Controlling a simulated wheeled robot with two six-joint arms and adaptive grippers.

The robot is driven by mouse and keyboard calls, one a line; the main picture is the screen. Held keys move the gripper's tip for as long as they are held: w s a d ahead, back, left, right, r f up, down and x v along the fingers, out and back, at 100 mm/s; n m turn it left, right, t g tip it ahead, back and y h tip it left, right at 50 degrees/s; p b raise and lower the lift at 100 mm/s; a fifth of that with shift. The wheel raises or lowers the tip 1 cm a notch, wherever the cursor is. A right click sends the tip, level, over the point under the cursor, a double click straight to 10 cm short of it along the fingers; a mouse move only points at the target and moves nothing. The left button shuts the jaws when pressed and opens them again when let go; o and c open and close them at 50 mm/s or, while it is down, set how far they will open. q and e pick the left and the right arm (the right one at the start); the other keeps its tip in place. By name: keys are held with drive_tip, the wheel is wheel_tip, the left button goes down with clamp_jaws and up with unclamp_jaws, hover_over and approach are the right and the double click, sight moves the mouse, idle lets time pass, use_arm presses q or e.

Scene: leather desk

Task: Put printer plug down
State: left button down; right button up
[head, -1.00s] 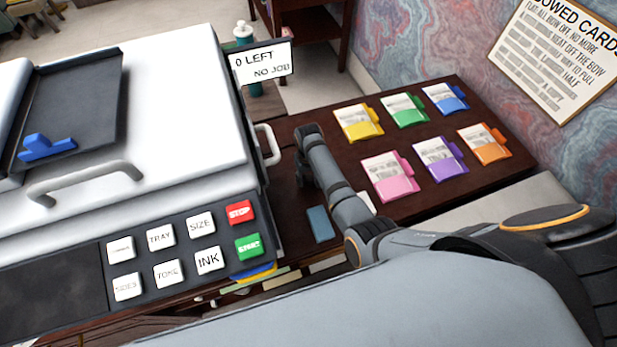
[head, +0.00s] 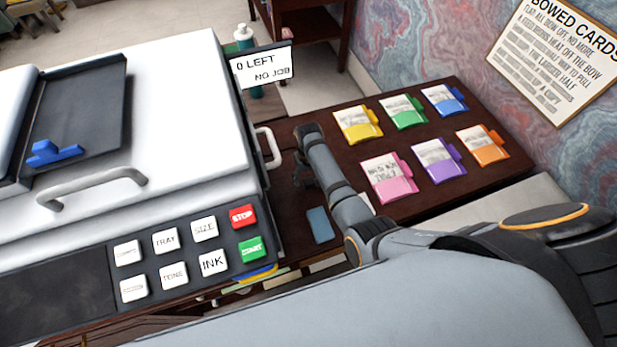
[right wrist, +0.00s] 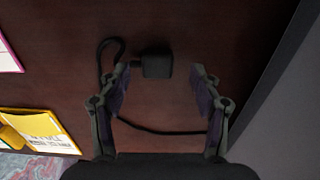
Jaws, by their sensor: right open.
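The printer plug (right wrist: 157,63) is a small black block with a dark cord (right wrist: 107,57) in the right wrist view. It lies on the dark wooden desk top, just beyond the fingertips of my right gripper (right wrist: 160,78). The gripper's jaws are spread wide, with the plug between and slightly ahead of them. The cord loops to the left of the plug and also runs across below it, between the fingers. In the head view my right gripper (head: 303,172) is a small dark shape beside the printer, and the plug is hidden there. My left gripper is not in view.
The white printer (head: 190,110) with its button panel fills the left. Several coloured card packs (head: 437,160) lie on the desk (head: 335,212) to the right of my arm. A blue-grey pad (head: 319,225) lies near the front edge. A framed notice (head: 560,60) hangs on the wall.

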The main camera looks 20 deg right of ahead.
sight(308, 182)
wheel_tip(308, 182, up, 11)
drive_tip(key=p, duration=0.6)
drive_tip(key=shift+p, duration=0.3)
drive_tip(key=shift+f, duration=0.1)
